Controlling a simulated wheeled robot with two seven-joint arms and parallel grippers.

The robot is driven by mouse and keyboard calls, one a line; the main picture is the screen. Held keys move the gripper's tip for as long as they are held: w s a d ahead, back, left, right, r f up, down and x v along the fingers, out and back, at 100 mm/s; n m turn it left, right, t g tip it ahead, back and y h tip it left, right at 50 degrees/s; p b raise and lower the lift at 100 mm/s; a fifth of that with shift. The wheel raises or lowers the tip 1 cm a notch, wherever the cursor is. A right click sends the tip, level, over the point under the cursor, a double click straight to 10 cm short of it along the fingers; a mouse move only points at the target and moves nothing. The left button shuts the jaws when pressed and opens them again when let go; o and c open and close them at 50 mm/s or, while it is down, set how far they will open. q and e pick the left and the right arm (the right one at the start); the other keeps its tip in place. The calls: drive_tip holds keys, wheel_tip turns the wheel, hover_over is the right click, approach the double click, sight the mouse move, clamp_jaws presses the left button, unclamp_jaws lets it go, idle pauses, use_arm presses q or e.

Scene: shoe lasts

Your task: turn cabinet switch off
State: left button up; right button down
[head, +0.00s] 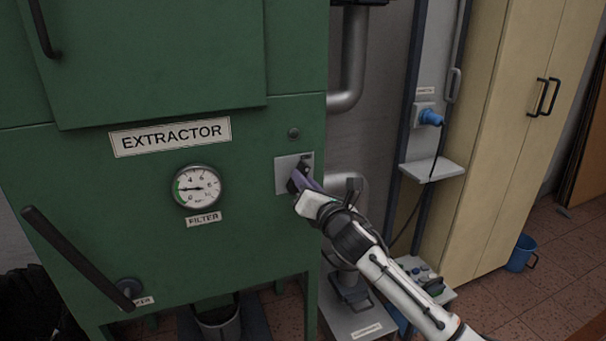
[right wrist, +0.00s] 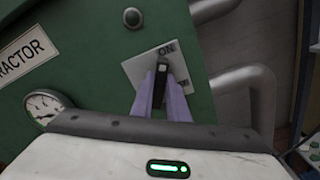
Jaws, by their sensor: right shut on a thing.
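The green extractor cabinet (head: 150,60) fills the left of the head view. Its switch plate (head: 283,174) is a pale square to the right of the filter gauge. In the right wrist view the plate (right wrist: 143,72) reads ON at the top, and lettering at its lower right is partly hidden. The dark switch lever (right wrist: 161,75) has a light tip and stands near the ON mark. My right gripper (head: 297,182) is at the plate, its purple fingers (right wrist: 163,95) shut on the switch lever from either side. My left gripper is out of view.
A gauge (head: 198,187) and a long dark handle (head: 80,258) are on the cabinet front. Grey pipes (head: 350,60) run at its right side. A beige locker (head: 500,120) and a small shelf (head: 432,171) stand farther right.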

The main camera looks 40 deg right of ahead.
drive_tip(key=m+p, duration=0.1)
drive_tip(key=m, duration=0.3)
drive_tip(key=m+p, duration=0.1)
drive_tip(key=m, duration=0.2)
drive_tip(key=m+p, duration=0.1)
drive_tip(key=m, duration=0.3)
drive_tip(key=shift+d+f+m, duration=0.2)
drive_tip(key=shift+f+m, duration=0.1)
drive_tip(key=shift+m, duration=0.3)
drive_tip(key=c, duration=1.7)
unclamp_jaws()
drive_tip(key=shift+s, duration=0.15)
drive_tip(key=v, duration=1)
drive_tip(key=shift+a, duration=0.1)
